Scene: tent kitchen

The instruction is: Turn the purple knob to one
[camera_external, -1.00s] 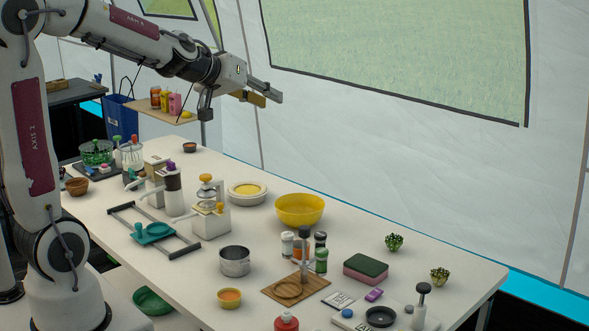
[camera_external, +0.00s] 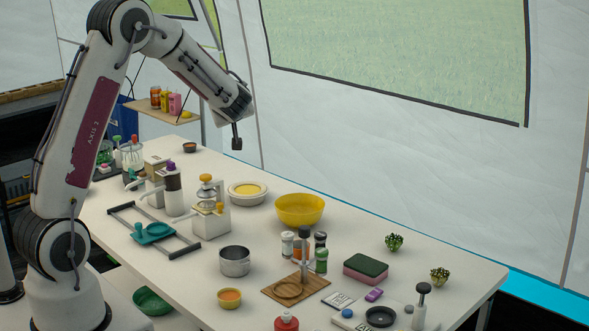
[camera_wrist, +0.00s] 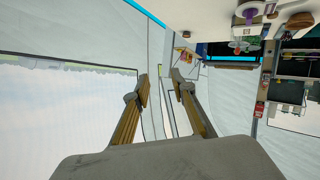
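A small purple piece (camera_external: 374,295) lies near the front right of the table, behind the burner unit with the black pan; I cannot tell whether it is the knob. A grey-white dispenser with a dark purple top (camera_external: 171,170) stands at the table's left. No number marking is legible. My gripper (camera_wrist: 160,84) is open, with two fingers apart and nothing between them. In the external view my wrist is raised high above the back left of the table, far from the purple piece, and the fingers are mostly hidden.
A yellow bowl (camera_external: 299,209), a steel pot (camera_external: 235,261), spice jars (camera_external: 321,261) and a sponge (camera_external: 366,268) crowd the white table (camera_external: 420,275). A hanging shelf (camera_external: 160,110) with jars is near my wrist. The air above the table is free.

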